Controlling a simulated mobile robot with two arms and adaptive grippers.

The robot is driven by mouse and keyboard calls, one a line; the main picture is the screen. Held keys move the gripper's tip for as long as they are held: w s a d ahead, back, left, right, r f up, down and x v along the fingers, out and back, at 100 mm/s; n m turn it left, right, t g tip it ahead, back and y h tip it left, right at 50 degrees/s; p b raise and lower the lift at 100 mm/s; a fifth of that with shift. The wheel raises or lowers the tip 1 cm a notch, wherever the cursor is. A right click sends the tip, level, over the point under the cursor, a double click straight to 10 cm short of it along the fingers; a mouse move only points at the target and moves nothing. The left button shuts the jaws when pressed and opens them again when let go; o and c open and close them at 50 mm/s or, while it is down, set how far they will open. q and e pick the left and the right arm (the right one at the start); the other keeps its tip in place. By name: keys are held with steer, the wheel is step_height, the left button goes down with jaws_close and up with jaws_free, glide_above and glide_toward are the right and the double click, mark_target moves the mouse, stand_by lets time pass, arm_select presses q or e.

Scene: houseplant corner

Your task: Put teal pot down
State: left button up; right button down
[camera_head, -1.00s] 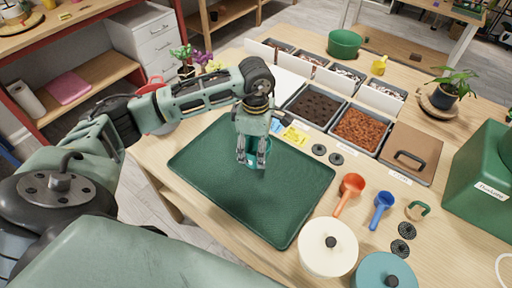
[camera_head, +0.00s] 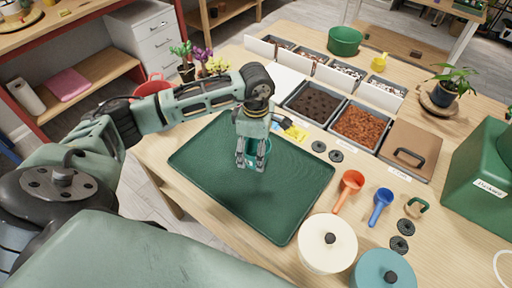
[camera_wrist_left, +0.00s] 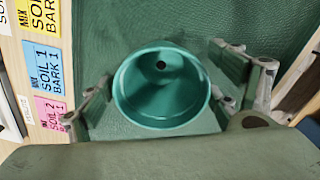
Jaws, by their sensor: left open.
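The teal pot (camera_head: 262,152) stands on the dark green tray (camera_head: 212,190), toward its back edge. In the left wrist view the teal pot (camera_wrist_left: 161,86) is seen from above, empty, with a hole in its bottom. My left gripper (camera_head: 250,165) points down at the pot in the head view. In the left wrist view its fingers (camera_wrist_left: 160,112) are on either side of the pot, open, with a gap at least on the right. My right gripper is not in view.
Soil bins (camera_head: 316,103) and a bark bin (camera_head: 358,128) stand behind the tray. Label cards (camera_wrist_left: 46,65) lie beside the tray. The tray's front is clear.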

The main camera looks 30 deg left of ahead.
mark_target(256, 149)
arm_select(q)
steer(key=shift+r, duration=0.55)
step_height(256, 149, up, 11)
steer(key=b, duration=0.2)
steer(key=shift+b, duration=0.3)
